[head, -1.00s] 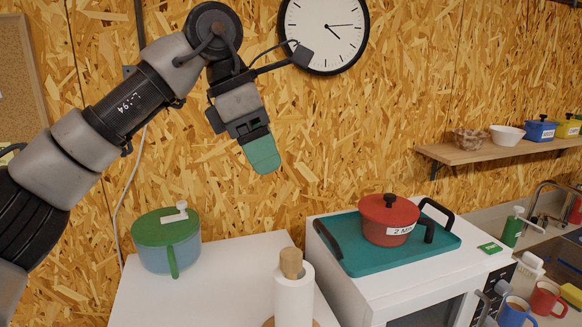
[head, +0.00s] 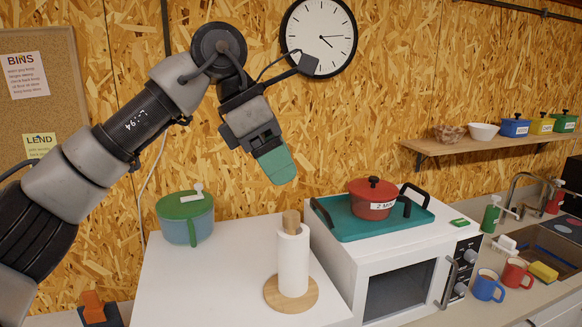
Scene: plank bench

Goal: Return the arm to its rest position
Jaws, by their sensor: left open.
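My left arm comes in from the left and is raised in front of the board wall. Its gripper (head: 275,168) points down and a little to the right, above the white counter top and well clear of it. It is open and holds nothing; the teal fingertip pad faces me, and the far finger is mostly hidden behind it. My right gripper is not in view.
Below stand a green-lidded pot (head: 186,222) and a paper towel roll (head: 293,262). Right of them, a red pot (head: 372,200) sits on a teal tray (head: 345,229) on a white microwave (head: 398,283). A shelf (head: 470,147) and wall clock (head: 318,37) are behind. Air around the gripper is free.

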